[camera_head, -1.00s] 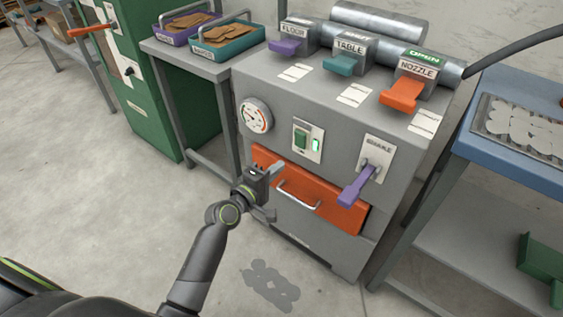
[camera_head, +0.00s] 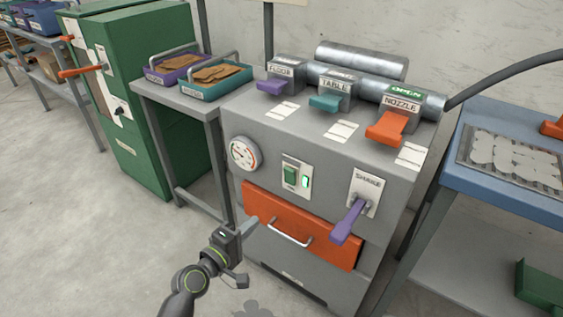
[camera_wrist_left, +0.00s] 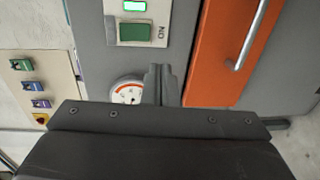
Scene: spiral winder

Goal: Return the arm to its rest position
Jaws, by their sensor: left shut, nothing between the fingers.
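My left gripper (camera_head: 247,254) is in front of the lower left of the grey machine (camera_head: 232,200), near the left edge of its orange drawer (camera_head: 270,222). Its fingers are shut with nothing between them, and it looks apart from the drawer. In the left wrist view the shut fingers (camera_wrist_left: 160,85) point toward the machine front, with the gauge (camera_wrist_left: 127,90), the green switch (camera_wrist_left: 134,32) and the orange drawer (camera_wrist_left: 208,60) beyond. My right gripper is not in view.
The purple SHAKE lever (camera_head: 349,221) sticks out of the machine front. Levers for FLOOR, TABLE and NOZZLE (camera_head: 388,127) are on top. A side table (camera_head: 165,100) holds two trays. A blue bench (camera_head: 500,190) stands at right. The floor at left (camera_head: 80,240) is clear.

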